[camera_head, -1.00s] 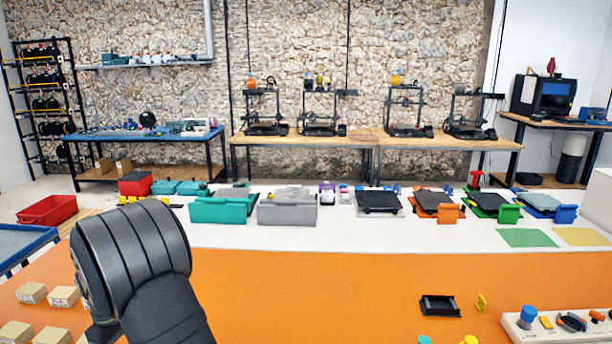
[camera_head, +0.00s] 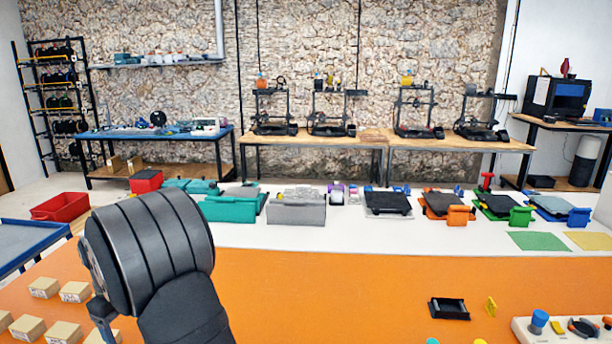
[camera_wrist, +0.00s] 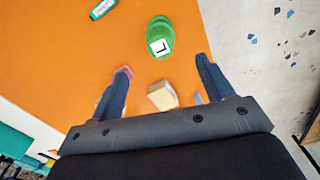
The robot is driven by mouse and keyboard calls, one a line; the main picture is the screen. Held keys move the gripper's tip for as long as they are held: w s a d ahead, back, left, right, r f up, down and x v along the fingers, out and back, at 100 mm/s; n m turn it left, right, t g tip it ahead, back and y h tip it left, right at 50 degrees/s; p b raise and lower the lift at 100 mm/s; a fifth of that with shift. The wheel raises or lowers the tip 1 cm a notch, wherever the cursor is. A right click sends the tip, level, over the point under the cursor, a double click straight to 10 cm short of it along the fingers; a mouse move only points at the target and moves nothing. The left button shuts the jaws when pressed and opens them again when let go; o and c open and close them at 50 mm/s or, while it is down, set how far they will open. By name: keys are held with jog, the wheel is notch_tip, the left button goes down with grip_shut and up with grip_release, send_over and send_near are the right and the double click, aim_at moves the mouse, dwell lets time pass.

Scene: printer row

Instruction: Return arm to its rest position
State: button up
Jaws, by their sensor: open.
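My arm, a black ribbed link, rises at the lower left of the head view, over the orange table (camera_head: 330,290). My gripper (camera_wrist: 158,80) shows in the wrist view with its two dark fingers spread wide apart. Nothing is held between the fingers. A tan box (camera_wrist: 162,95) lies on the orange surface below, seen in the gap between the fingers but apart from them. A green round object with a white label (camera_wrist: 160,40) lies beyond the fingertips.
Several cardboard boxes (camera_head: 75,291) sit at the table's left. A black tray (camera_head: 448,308) and a tool holder (camera_head: 560,328) are at the right. Printer beds and bins line the white strip behind. A red bin (camera_head: 60,206) stands at the far left. The orange middle is largely clear.

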notch_tip(320, 180, down, 10)
jog(key=shift+f, duration=0.25)
notch_tip(320, 180, up, 5)
jog(key=shift+f, duration=0.2)
jog(key=w+d+r, duration=0.4)
jog(key=d+r, duration=0.3)
jog(key=d, duration=0.4)
jog(key=w+d+f, duration=0.1)
jog(key=w+f, duration=0.2)
jog(key=w, duration=0.9)
jog(key=w+d+f, duration=0.1)
jog(key=w+f, duration=0.2)
jog(key=w, duration=0.9)
jog(key=a+f, duration=0.4)
jog(key=a, duration=0.2)
jog(key=shift+a+m, duration=0.2)
jog(key=shift+m, duration=0.1)
jog(key=shift+w, duration=0.1)
